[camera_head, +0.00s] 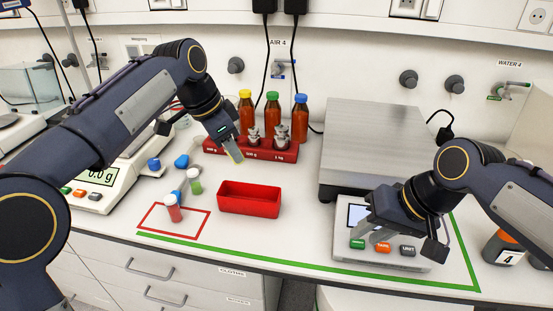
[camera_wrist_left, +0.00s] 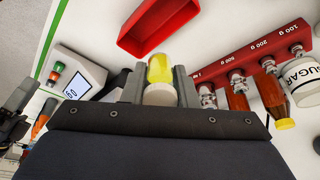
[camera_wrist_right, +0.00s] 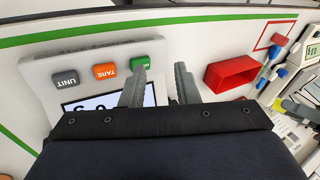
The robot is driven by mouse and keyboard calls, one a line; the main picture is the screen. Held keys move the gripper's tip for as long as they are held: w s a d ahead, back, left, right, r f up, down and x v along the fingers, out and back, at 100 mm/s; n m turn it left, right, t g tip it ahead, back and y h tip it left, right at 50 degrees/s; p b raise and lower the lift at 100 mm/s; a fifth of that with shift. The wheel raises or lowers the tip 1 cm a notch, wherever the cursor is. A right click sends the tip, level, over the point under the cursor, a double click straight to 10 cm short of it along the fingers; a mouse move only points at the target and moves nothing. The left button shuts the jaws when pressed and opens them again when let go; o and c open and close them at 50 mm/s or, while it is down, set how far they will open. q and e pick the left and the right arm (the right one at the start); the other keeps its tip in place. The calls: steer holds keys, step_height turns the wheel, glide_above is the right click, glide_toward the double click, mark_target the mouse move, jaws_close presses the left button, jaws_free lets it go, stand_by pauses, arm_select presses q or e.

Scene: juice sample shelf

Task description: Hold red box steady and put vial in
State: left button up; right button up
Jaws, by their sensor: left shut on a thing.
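The open, empty red box (camera_head: 249,208) sits on the bench in the middle of the head view. It also shows in the left wrist view (camera_wrist_left: 135,42) and the right wrist view (camera_wrist_right: 230,75). My left gripper (camera_head: 231,148) is shut on a yellow vial (camera_wrist_left: 160,68) with a pale cap, held in the air behind and above the box, not over it. The vial tilts in the head view. My right gripper (camera_wrist_right: 162,70) is open and empty, low over the front-right scale (camera_head: 400,258), to the right of the box and apart from it.
A large metal-topped balance (camera_head: 375,140) is right. Bench between box and right scale is clear.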

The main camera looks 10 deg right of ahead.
steer(key=w+a+r+g+h, duration=0.25)
steer(key=w+a, duration=0.25)
steer(key=w, duration=0.7)
steer(key=m+h, duration=0.1)
steer(key=h, duration=0.1)
glide_above(279, 210)
steer(key=shift+w+r+g, duration=0.25)
steer(key=shift+w+r, duration=0.15)
steer(key=shift+w, duration=0.05)
step_height(279, 210, down, 12)
steer(key=shift+r, duration=0.1)
jaws_close()
